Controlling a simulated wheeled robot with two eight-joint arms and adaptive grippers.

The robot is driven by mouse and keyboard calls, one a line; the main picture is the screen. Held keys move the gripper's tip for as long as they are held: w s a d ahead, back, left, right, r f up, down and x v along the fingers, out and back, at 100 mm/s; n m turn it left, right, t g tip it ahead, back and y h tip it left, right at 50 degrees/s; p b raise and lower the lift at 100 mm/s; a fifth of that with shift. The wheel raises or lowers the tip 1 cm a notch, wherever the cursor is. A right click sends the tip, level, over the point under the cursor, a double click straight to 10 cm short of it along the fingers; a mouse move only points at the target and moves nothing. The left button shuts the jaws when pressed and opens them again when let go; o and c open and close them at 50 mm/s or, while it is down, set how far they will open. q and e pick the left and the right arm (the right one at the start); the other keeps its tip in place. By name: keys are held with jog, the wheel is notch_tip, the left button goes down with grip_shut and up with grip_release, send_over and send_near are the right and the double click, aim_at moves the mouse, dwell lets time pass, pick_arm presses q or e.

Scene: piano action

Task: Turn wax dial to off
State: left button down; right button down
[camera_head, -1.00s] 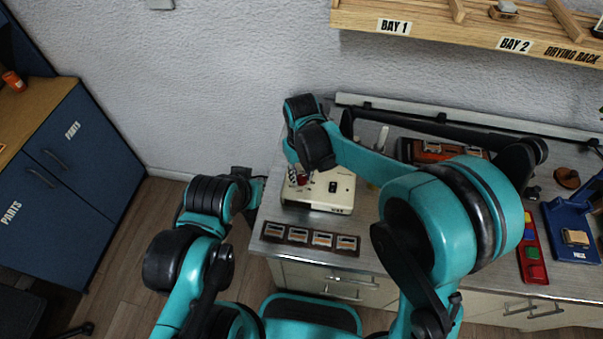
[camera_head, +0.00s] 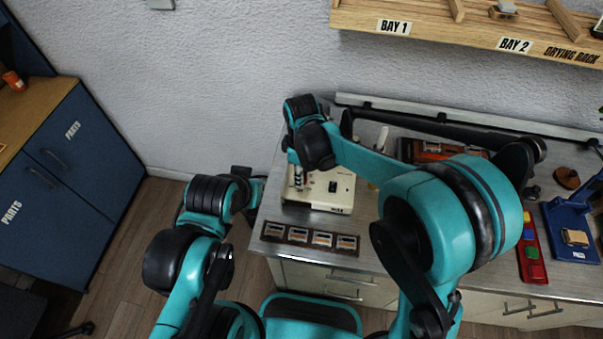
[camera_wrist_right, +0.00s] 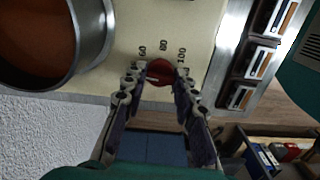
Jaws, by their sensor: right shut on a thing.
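The wax unit (camera_head: 330,190) is a cream box on the bench, below my right wrist in the head view. In the right wrist view its cream face (camera_wrist_right: 205,30) carries the red wax dial (camera_wrist_right: 160,71), with the marks 60, 80 and 100 beside it. My right gripper (camera_wrist_right: 160,78) has its two fingers on either side of the dial, shut on it. In the head view this gripper (camera_head: 297,178) is partly hidden by my arm, and the dial cannot be made out. My left gripper (camera_head: 255,188) is beside the bench's left edge; its jaws are too unclear to read.
A metal pot with orange-brown contents (camera_wrist_right: 45,45) is close to the right gripper. A dark strip with several small framed pieces (camera_head: 310,237) lies at the bench front. A blue fixture (camera_head: 572,235) and a coloured tray (camera_head: 531,250) are at the right.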

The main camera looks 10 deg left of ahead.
jog(key=shift+n, duration=0.7)
jog(key=c, duration=1.2)
grip_release()
notch_tip(320, 180, up, 12)
